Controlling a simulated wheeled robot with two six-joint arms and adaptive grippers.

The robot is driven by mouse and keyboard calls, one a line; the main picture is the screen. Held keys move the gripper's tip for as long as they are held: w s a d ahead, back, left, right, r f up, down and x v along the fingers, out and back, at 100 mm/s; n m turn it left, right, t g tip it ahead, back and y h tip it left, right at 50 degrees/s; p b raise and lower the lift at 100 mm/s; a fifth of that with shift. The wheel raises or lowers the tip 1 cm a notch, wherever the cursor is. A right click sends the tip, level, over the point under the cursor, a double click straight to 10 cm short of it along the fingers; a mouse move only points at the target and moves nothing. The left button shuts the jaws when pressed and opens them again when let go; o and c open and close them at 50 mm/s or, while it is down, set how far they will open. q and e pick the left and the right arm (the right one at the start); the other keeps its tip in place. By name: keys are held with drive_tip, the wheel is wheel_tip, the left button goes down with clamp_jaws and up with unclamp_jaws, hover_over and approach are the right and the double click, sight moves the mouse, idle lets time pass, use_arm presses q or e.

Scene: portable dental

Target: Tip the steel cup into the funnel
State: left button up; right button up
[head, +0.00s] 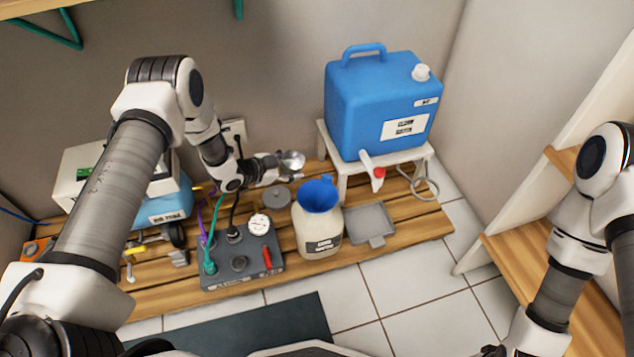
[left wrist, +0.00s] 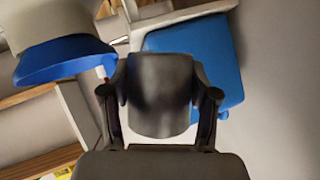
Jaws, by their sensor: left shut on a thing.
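My left gripper (head: 277,164) is shut on the steel cup (head: 291,162), a small shiny cup held above the slatted bench. In the left wrist view the cup (left wrist: 162,95) sits dark between the two fingers (left wrist: 162,105). Its contents are hidden there. The blue funnel (head: 318,193) stands in the neck of a cream bottle (head: 318,236), below and to the right of the cup in the head view. The cup is apart from the funnel. The funnel (left wrist: 62,61) also shows in the left wrist view. My right arm is at the right; its gripper is out of frame.
A blue water tank (head: 378,105) with a red-tipped tap stands on a white stool (head: 345,175) behind the funnel. A grey control box (head: 240,262) with hoses and a gauge is left of the bottle. A grey tray (head: 370,222) lies right of it. A round grey lid (head: 277,196) lies near.

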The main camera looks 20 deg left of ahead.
sight(302, 163)
use_arm(q)
drive_tip(key=shift+s+d+r+y, duration=0.15)
drive_tip(key=shift+d+r+y, duration=0.15)
drive_tip(key=shift+r, duration=0.15)
drive_tip(key=shift+s+d+r+m+p, duration=0.15)
drive_tip(key=shift+d+r+m+p, duration=0.15)
drive_tip(key=shift+r+m+p, duration=0.6)
drive_tip(key=shift+s+d+t+y+p, duration=0.25)
drive_tip(key=shift+d+t+y+p, duration=0.3)
drive_tip(key=shift+y+p, duration=0.25)
drive_tip(key=shift+f, duration=0.4)
drive_tip(key=shift+s+d+f+m+y+b, duration=0.1)
drive_tip(key=shift+f+m+y+b, duration=0.2)
drive_tip(key=shift+m, duration=0.2)
drive_tip(key=shift+r+m+t+y+p, duration=0.3)
drive_tip(key=shift+r+t+p, duration=0.1)
drive_tip(key=shift+r, duration=0.25)
drive_tip(key=shift+f+m+t+y+b, duration=0.25)
drive_tip(key=shift+f+m+y+b, duration=0.05)
drive_tip(key=shift+m+b, duration=0.1)
use_arm(e)
wheel_tip(302, 163, up, 4)
drive_tip(key=shift+f, duration=0.15)
